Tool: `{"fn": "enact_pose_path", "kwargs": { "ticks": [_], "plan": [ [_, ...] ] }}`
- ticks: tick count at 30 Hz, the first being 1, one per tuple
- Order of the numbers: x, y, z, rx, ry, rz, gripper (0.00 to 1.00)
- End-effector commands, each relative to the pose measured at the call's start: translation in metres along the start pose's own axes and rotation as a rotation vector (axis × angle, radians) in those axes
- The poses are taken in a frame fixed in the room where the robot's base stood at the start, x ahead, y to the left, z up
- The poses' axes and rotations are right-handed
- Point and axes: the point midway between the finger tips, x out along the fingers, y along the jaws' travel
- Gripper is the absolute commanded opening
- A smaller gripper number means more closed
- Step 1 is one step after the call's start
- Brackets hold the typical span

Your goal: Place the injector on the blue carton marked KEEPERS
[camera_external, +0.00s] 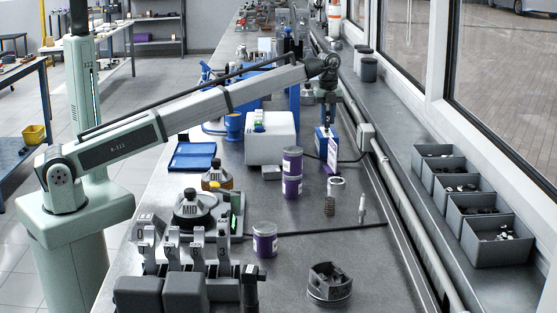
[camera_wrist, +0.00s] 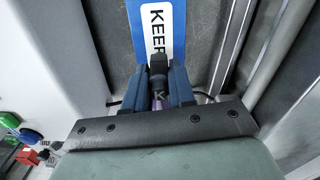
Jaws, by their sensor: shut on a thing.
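The blue carton (camera_external: 321,143) with a white label stands upright on the bench beneath my gripper in the external view. In the wrist view the carton (camera_wrist: 176,17) shows behind the fingertips, its label reading "KEE" before my gripper covers the rest. My gripper (camera_external: 327,122) points down just above the carton; in the wrist view its two blue fingers (camera_wrist: 159,75) are shut on a dark, narrow part, which I take to be the injector (camera_wrist: 158,64). A purplish patch shows lower between the fingers. Whether the injector touches the carton cannot be told.
A white box (camera_external: 270,142) and purple cans (camera_external: 292,174) stand left of the carton. A spring part (camera_external: 330,205), a small upright pale part (camera_external: 362,208) and a piston (camera_external: 330,284) stand nearer. A pipe (camera_external: 400,195) and grey bins (camera_external: 490,240) line the right.

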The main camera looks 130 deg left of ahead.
Motion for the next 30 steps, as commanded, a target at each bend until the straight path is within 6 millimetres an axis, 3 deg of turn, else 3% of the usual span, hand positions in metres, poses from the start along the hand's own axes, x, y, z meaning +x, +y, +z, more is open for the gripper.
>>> {"fn": "enact_pose_path", "kwargs": {
  "ticks": [1,2,9,20,30],
  "plan": [
    [0.002,0.000,0.000,0.000,0.000,0.000,0.00],
    [0.002,0.000,0.000,0.000,0.000,0.000,0.25],
    [0.002,0.000,0.000,0.000,0.000,0.000,0.48],
    [-0.004,0.000,0.000,0.000,0.000,0.000,0.50],
    [-0.057,-0.002,0.000,0.000,0.000,-0.001,0.50]
  ]
}}
